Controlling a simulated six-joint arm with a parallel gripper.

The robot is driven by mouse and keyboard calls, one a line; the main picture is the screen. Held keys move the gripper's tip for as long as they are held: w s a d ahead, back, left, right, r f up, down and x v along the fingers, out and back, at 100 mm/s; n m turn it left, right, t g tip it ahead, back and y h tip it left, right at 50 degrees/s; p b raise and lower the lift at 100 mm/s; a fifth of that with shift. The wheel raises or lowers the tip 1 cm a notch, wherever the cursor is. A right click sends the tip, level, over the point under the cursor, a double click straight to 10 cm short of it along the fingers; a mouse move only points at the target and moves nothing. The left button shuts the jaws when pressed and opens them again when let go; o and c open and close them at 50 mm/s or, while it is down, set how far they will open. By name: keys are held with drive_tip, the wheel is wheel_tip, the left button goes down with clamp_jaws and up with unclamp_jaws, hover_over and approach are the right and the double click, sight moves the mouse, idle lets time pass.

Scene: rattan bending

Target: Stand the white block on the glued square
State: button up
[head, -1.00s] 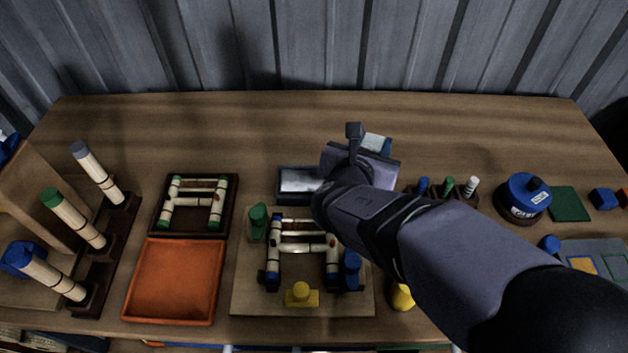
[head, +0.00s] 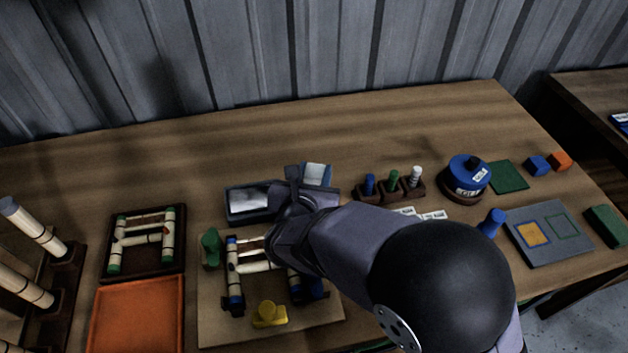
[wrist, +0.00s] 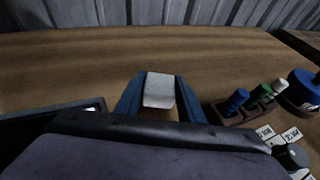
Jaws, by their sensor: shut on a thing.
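The white block (wrist: 159,90) is between the two blue fingers of my gripper (wrist: 159,95) in the wrist view. In the head view my gripper (head: 316,176) is behind the dark tray, with the pale top of the block (head: 315,169) showing. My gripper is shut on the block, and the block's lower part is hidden. A grey board (head: 550,250) lies at the right, well apart from my gripper. It bears a filled orange-yellow square (head: 532,234) and a green-outlined square (head: 566,226). I cannot tell from the picture which one is glued.
Between my gripper and the board stand a rack of small pegs (head: 392,190), a round blue tin (head: 467,175) and a blue peg (head: 492,222). Blue (head: 537,165) and orange (head: 561,161) cubes and a green block (head: 606,226) lie near the board. The back of the table is clear.

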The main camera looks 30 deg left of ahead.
sight(314, 182)
drive_tip(key=shift+f, duration=1.55)
drive_tip(key=shift+f, duration=0.15)
drive_tip(key=o, duration=1)
drive_tip(key=v, duration=1.1)
drive_tip(key=shift+b, duration=0.35)
drive_tip(key=shift+o, duration=0.6)
drive_tip(key=shift+s+d+r, duration=0.25)
drive_tip(key=shift+s+r, duration=0.05)
drive_tip(key=shift+s, duration=0.1)
